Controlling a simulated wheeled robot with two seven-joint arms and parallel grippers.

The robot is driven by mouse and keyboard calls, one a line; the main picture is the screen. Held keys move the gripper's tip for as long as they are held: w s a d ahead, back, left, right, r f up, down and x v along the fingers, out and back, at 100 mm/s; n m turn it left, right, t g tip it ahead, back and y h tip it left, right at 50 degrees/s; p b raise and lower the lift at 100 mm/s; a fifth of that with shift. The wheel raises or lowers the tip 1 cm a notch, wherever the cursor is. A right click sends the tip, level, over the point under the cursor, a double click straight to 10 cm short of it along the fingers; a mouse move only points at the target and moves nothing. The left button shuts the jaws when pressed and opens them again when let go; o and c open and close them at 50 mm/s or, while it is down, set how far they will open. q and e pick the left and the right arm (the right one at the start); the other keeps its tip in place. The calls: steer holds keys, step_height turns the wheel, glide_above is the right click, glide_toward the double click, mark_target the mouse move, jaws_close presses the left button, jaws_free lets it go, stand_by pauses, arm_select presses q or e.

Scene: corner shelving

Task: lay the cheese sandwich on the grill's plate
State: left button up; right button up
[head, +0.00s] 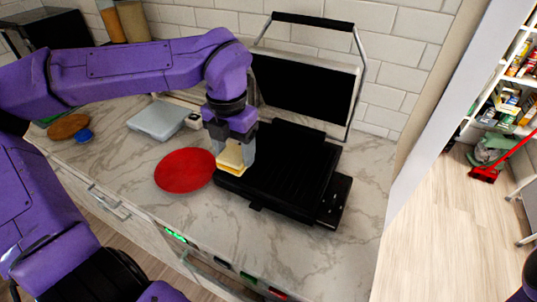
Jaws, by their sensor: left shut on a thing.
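The cheese sandwich (232,158) is a small pale yellow piece between the fingers of my left gripper (235,160). My left gripper is shut on it, pointing down, at the left edge of the grill's plate. The grill (310,90) stands open, with its lid raised against the wall. Its dark ridged lower plate (287,172) is bare where it shows. My arm and gripper hide part of the plate's left side. I cannot tell whether the sandwich touches the plate. My right gripper is not in view.
A red round plate (184,171) lies left of the grill. A kitchen scale (157,118), a wooden board (68,127) and a blue lid (83,136) lie farther left. Jars (133,20) stand at the back. Marble counter (367,190) is free right of the grill.

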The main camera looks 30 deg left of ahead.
arm_select(q)
steer(key=w+f+p, duration=0.1)
steer(key=w+f, duration=0.1)
steer(key=w, duration=0.1)
steer(key=w+f+p, duration=0.1)
steer(key=w+f, duration=0.4)
steer(key=w, duration=0.1)
steer(key=shift+w+d+f+p, duration=0.1)
steer(key=shift+d+f+p, duration=0.05)
steer(key=shift+f+p, duration=0.25)
step_height(320, 180, down, 2)
steer(key=shift+d+f, duration=0.1)
steer(key=shift+f, duration=0.15)
steer(key=shift+w+f, duration=0.15)
steer(key=shift+f, duration=0.3)
steer(key=shift+f, duration=0.15)
steer(key=o, duration=1.1)
steer(key=shift+r, duration=0.2)
step_height(320, 180, up, 12)
steer(key=shift+r+b, duration=0.1)
steer(key=shift+b, duration=0.65)
